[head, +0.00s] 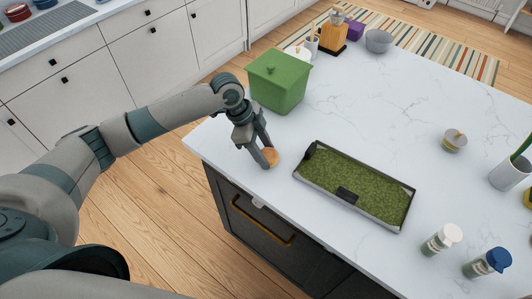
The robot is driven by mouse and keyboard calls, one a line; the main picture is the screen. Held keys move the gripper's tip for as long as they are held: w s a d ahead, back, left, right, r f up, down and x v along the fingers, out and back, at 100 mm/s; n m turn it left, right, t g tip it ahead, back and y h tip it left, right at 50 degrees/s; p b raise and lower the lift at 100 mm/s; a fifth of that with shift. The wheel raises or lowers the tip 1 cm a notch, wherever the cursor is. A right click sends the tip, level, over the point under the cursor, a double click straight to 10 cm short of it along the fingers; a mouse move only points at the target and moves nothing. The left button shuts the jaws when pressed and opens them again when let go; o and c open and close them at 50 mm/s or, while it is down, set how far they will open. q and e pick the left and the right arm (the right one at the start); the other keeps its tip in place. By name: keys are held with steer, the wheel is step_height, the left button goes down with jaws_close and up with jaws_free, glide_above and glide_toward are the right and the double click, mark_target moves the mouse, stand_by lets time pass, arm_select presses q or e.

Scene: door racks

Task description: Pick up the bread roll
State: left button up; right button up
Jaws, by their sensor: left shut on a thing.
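The bread roll (272,155) is a small orange-brown thing between the fingertips of my left gripper (268,158). It is at the left part of the white marble counter, near the front edge. My left gripper points down and is shut on the roll, with the fingers hiding part of it. I cannot tell whether the roll touches the counter or is just above it. My right gripper is not in view.
A green lidded bin (278,82) stands just behind my left gripper. A dark tray with a green mat (375,190) lies to the right. Two jars (442,240) (487,262) stand at the front right. A small pot (454,141) stands farther back.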

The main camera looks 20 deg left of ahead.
mark_target(270, 151)
arm_select(q)
steer(key=shift+r+b, duration=0.45)
steer(key=shift+r, duration=0.2)
step_height(270, 151, up, 2)
steer(key=shift+r+b, duration=0.25)
steer(key=shift+b, duration=0.5)
steer(key=s+d+r+b, duration=0.3)
steer(key=d+r, duration=0.4)
steer(key=d, duration=0.3)
steer(key=shift+s+d, duration=0.4)
steer(key=shift+s, duration=0.3)
